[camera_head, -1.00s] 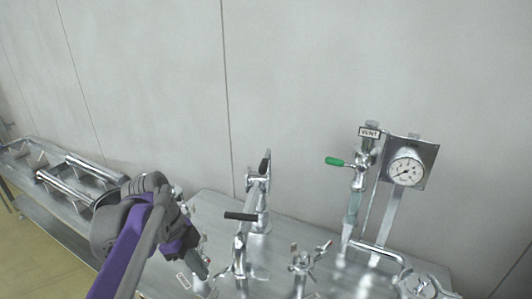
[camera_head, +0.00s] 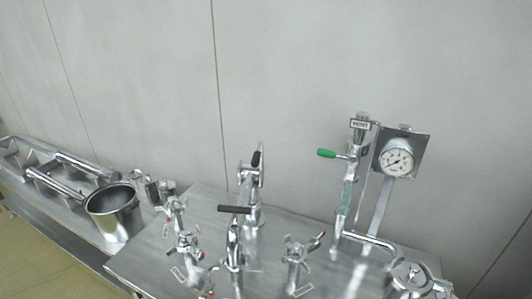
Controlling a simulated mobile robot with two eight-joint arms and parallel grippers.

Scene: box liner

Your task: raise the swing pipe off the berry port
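A curved steel pipe (camera_head: 233,240) with a black bar handle (camera_head: 234,209) stands in the middle of the steel table; it looks like the swing pipe. Its lower end is near the bottom edge of the view, and I cannot tell which port it sits on. Steel ports with wing clamps stand around it: two at its left (camera_head: 176,211) (camera_head: 187,246) and one at its right (camera_head: 297,254). Small label plates (camera_head: 178,274) lie by them, too small to read, so I cannot tell which is the berry port. Neither gripper is in view.
A valve with a black lever (camera_head: 254,172) rises behind the pipe. At the right stand a vent column (camera_head: 350,190) with a green lever, a pressure gauge (camera_head: 397,161) and a lidded fitting (camera_head: 411,276). A steel bucket (camera_head: 114,210) and pipe racks (camera_head: 62,180) stand at the left.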

